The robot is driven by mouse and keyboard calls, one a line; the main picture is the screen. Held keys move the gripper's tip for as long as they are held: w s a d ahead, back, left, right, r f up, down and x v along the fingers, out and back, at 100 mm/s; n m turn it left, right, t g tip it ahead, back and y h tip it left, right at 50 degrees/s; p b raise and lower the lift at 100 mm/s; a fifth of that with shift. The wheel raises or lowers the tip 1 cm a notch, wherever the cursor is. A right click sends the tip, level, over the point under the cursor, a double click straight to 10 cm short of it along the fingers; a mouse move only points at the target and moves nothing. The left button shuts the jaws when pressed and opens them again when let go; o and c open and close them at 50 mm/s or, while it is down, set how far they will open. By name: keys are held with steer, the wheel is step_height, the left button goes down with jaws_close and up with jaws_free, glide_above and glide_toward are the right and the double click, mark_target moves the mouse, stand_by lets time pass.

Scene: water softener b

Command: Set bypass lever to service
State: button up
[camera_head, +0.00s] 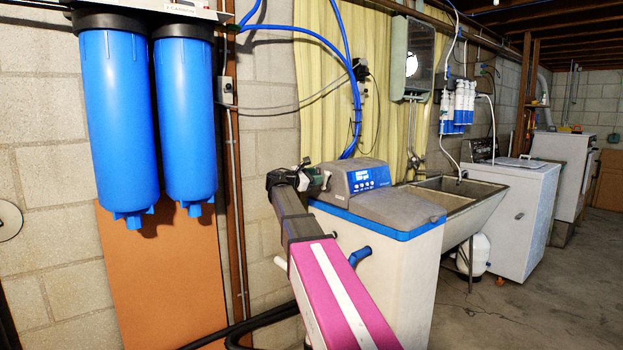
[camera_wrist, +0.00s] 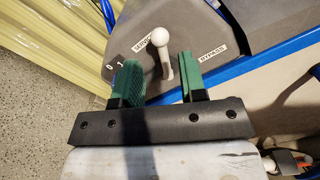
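The water softener (camera_head: 375,265) is a pale cabinet with a grey top, blue trim and a lit blue display. In the wrist view, its white bypass lever (camera_wrist: 162,45) has a round knob and stands on the grey panel (camera_wrist: 200,25). The knob overlaps the SERVICE label (camera_wrist: 151,38); the BYPASS label (camera_wrist: 211,50) is to its right. My gripper (camera_wrist: 160,68) is open. Its green fingers lie either side of the lever's lower part, with a visible gap on both sides. In the head view, my gripper (camera_head: 312,180) is at the softener head's left side; the lever is hidden there.
Two blue filter housings (camera_head: 120,115) hang on the wall at left. Blue hoses (camera_head: 352,100) run down behind the softener. A utility sink (camera_head: 460,205) stands to its right. Open floor (camera_head: 530,310) lies at front right.

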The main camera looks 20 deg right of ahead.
mark_target(326, 174)
steer(key=x, duration=0.6)
steer(key=shift+a, duration=0.1)
steer(key=c, duration=0.5)
steer(key=w+n, duration=0.1)
steer(key=w+a+n, duration=0.1)
steer(key=n, duration=0.1)
steer(key=shift+r, duration=0.4)
steer(key=w+n, duration=0.1)
steer(key=n, duration=0.2)
steer(key=shift+w+a+r, duration=0.1)
steer(key=shift+w+a, duration=0.25)
steer(key=shift+w, duration=0.05)
steer(key=o, duration=0.8)
